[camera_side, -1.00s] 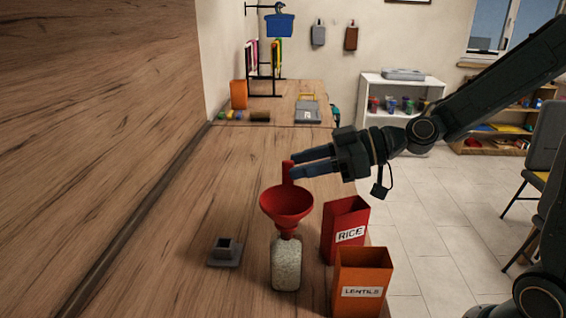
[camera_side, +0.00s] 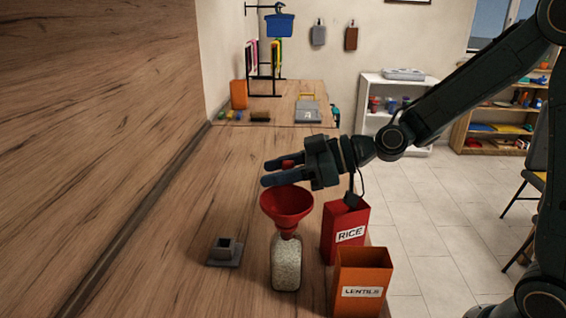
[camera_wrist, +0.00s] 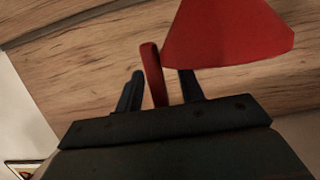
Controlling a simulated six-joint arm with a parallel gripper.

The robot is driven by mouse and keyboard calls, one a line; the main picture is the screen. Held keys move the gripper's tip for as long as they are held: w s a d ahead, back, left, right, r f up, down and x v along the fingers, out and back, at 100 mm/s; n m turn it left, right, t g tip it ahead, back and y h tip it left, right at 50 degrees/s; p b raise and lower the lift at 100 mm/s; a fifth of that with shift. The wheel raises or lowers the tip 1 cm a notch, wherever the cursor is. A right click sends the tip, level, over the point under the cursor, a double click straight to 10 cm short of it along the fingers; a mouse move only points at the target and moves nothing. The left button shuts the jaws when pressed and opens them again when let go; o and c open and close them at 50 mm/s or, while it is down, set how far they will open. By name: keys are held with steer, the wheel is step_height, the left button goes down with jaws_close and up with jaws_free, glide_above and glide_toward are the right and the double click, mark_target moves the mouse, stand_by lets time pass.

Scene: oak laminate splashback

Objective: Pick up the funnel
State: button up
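The red funnel (camera_side: 287,205) sits with its spout in the mouth of a clear jar (camera_side: 286,265) filled with pale grains. Its upright red tab (camera_side: 288,164) rises from the rim. My gripper (camera_side: 272,172) is level with the tab, just above the funnel's bowl, its fingers pointing left. In the wrist view the tab (camera_wrist: 152,75) stands between the two open fingers (camera_wrist: 160,88), with a gap on each side.
A red RICE box (camera_side: 345,232) and an orange LENTILS box (camera_side: 362,280) stand right of the jar, RICE below my wrist. A small grey block on a plate (camera_side: 225,252) lies left of it. The wooden splashback (camera_side: 90,130) rises at left.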

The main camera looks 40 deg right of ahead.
jaws_close()
steer(key=shift+r, duration=0.1)
stand_by(0.4)
step_height(320, 180, up, 20)
stand_by(0.8)
steer(key=shift+w+f, duration=0.1)
steer(key=shift+f, duration=0.1)
stand_by(0.3)
